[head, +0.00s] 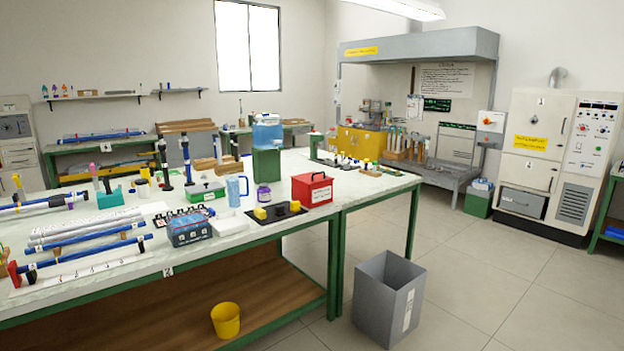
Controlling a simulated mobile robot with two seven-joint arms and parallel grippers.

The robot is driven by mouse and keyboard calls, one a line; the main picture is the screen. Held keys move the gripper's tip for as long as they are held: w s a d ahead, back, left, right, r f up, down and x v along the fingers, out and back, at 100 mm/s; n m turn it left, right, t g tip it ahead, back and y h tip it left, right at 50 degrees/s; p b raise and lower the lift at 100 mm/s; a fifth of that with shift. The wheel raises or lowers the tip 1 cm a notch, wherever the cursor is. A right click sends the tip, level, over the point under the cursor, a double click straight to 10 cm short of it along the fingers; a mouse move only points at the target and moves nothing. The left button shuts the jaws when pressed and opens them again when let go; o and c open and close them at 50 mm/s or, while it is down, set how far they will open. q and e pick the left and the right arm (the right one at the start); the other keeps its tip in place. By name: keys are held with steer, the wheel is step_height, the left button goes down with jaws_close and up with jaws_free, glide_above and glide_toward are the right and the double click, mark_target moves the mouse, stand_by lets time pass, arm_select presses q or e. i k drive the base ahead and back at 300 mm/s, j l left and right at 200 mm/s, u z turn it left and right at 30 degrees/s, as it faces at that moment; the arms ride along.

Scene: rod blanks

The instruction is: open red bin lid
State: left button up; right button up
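The red bin (312,190) is a small red box with a white label on its front. It stands on the right part of the long white worktable, near the front edge. Its red lid (311,178) looks shut, with a dark handle on top. Neither of my grippers shows in the head view, so their place relative to the bin cannot be told.
The worktable (230,226) is crowded. A black mat (276,212) with yellow pieces lies just left of the bin, near a purple-labelled jar (263,197). A grey open waste bin (384,300) stands on the floor in front. Floor to the right is clear.

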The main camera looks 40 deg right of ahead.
mark_target(313, 177)
steer(key=i+l+z, duration=0.15)
steer(key=i+l, duration=2.4)
